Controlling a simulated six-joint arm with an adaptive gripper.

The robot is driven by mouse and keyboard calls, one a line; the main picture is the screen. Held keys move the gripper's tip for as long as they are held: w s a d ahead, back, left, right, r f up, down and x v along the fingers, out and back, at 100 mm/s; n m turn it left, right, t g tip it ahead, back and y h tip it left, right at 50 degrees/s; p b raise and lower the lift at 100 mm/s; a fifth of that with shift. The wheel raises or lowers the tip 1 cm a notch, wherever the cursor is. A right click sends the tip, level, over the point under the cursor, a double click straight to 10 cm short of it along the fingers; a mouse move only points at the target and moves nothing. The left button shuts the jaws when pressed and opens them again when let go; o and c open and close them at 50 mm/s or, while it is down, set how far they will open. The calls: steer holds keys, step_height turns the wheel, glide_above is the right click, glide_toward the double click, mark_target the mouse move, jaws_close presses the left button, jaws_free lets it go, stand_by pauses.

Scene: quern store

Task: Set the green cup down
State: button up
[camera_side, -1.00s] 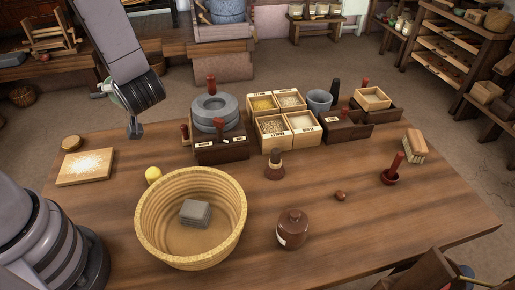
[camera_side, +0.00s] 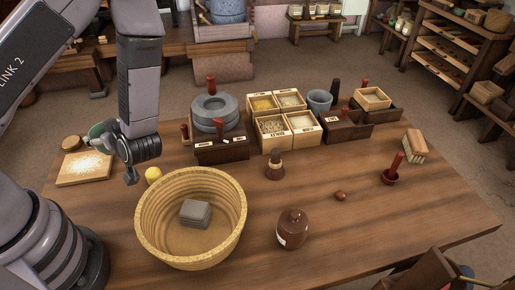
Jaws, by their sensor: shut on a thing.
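My gripper (camera_side: 118,145) is at the left of the table, above the right side of a pale board. A pale green rounded shape, which I take for the green cup (camera_side: 102,130), shows at the left of the wrist, held in the gripper. Most of it is hidden, so I cannot tell its tilt. It appears raised above the table.
The floury board (camera_side: 80,170) lies below left, with a round wooden lid (camera_side: 71,143) behind it. A yellow ball (camera_side: 153,174) and a large basket (camera_side: 236,215) stand close right. A stone quern (camera_side: 212,112) stands behind. The front middle of the table (camera_side: 350,240) is mostly clear.

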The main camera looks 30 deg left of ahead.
steer(key=shift+w+a+f, duration=0.1)
steer(key=shift+w+f, duration=0.1)
steer(key=shift+f, duration=0.2)
steer(key=w+a+f, duration=0.1)
steer(key=w+f, duration=0.2)
steer(key=w, duration=0.1)
steer(key=w+a+f, duration=0.1)
steer(key=w+f, duration=0.1)
steer(key=w, duration=0.2)
steer(key=w+a+f, duration=0.1)
steer(key=w+f, duration=0.2)
steer(key=w, duration=0.1)
steer(key=shift+w+a+f, duration=0.1)
steer(key=shift+f, duration=0.25)
steer(key=shift+w+a+f, duration=0.1)
steer(key=shift+w+f, duration=0.3)
steer(key=shift+f, duration=0.1)
steer(key=shift+w+f, duration=0.1)
steer(key=shift+f, duration=1.45)
steer(key=shift+f, duration=0.1)
steer(key=o, duration=1.2)
